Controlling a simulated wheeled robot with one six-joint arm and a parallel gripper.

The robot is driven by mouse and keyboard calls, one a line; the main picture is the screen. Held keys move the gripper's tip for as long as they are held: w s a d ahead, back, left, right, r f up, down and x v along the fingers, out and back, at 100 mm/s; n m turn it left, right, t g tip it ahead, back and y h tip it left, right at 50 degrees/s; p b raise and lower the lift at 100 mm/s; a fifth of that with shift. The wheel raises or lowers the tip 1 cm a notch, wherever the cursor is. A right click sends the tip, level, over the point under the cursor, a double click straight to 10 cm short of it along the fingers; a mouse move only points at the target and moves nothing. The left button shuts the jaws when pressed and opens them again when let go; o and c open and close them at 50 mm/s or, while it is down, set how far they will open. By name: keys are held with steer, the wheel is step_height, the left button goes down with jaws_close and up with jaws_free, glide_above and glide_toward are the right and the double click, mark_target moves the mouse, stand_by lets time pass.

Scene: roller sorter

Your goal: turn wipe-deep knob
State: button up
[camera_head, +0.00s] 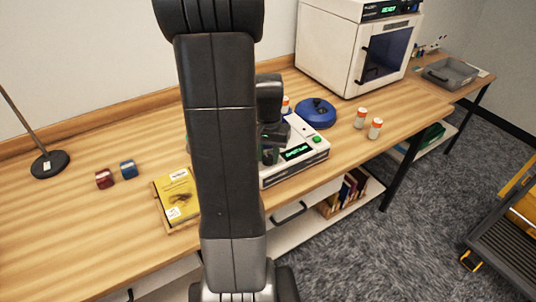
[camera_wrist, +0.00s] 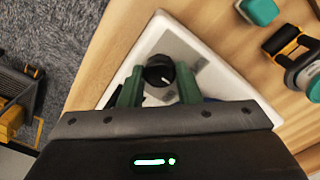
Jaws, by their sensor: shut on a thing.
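The knob (camera_wrist: 159,72) is round and black with a white pointer line, on the pale top of a white device (camera_wrist: 233,83). In the wrist view my gripper (camera_wrist: 160,86) has its two green fingers on either side of the knob, shut on it. The pointer slants toward the lower right of that view. In the head view the white device (camera_head: 312,158) stands on the wooden bench with a lit green display and a green button. My arm hides its left part, and the knob cannot be made out there.
A blue round object (camera_head: 315,113) and orange-capped bottles (camera_head: 361,118) stand behind and right of the device. A yellow box (camera_head: 177,195), a red block (camera_head: 104,179) and a blue block (camera_head: 128,169) lie left. A white cabinet (camera_head: 340,45) stands at the back. The bench's front left is clear.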

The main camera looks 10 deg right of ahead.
mark_target(268, 157)
steer(key=shift+n, duration=0.4)
steer(key=o, duration=1)
step_height(268, 157, up, 14)
steer(key=shift+f, duration=0.1)
step_height(268, 157, down, 14)
steer(key=shift+r, duration=0.1)
stand_by(0.6)
stand_by(0.3)
